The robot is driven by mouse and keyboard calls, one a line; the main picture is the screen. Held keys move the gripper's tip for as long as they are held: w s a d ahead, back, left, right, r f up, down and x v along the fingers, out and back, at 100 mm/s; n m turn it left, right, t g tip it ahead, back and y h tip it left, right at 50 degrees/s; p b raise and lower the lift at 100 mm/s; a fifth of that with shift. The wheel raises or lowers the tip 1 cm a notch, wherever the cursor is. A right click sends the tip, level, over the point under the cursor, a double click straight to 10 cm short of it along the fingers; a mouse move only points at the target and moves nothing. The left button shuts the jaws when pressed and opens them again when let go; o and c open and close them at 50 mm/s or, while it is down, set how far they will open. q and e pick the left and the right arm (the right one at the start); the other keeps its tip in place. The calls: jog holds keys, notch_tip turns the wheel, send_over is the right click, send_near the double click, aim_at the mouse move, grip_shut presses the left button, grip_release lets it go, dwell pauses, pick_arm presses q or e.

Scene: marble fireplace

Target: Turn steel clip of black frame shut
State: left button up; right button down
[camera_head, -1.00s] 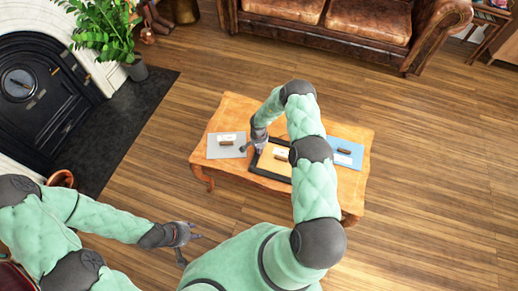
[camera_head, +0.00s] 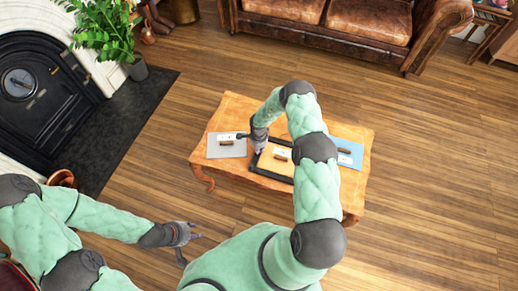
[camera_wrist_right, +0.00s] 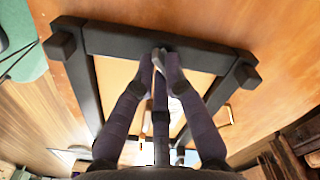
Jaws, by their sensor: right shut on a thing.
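The black frame (camera_head: 270,177) lies on the wooden table, around a pale panel (camera_head: 276,163). In the right wrist view, the frame's bar (camera_wrist_right: 115,40) runs across the top, with side bars reaching toward me. My right gripper (camera_head: 257,154) is at the frame's left part in the head view. In the right wrist view my right gripper's fingertips (camera_wrist_right: 162,60) are together at the bar's inner edge, shut on a small grey steel clip (camera_wrist_right: 157,61). The fingers hide most of the clip. My left gripper (camera_head: 190,246) is open and empty, off the table at lower left.
A grey panel (camera_head: 226,150) and a blue panel (camera_head: 351,150) lie on the table (camera_head: 235,105) either side of the frame. A leather sofa (camera_head: 330,25) stands behind. A fireplace (camera_head: 35,85) and plant (camera_head: 100,30) are at left. The wooden floor around the table is open.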

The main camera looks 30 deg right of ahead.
jog(key=m, duration=0.4)
jog(key=shift+a, duration=0.15)
jog(key=shift+w+m, duration=0.1)
jog(key=shift+m, duration=2.1)
jog(key=c, duration=1.3)
grip_release()
notch_tip(320, 180, up, 12)
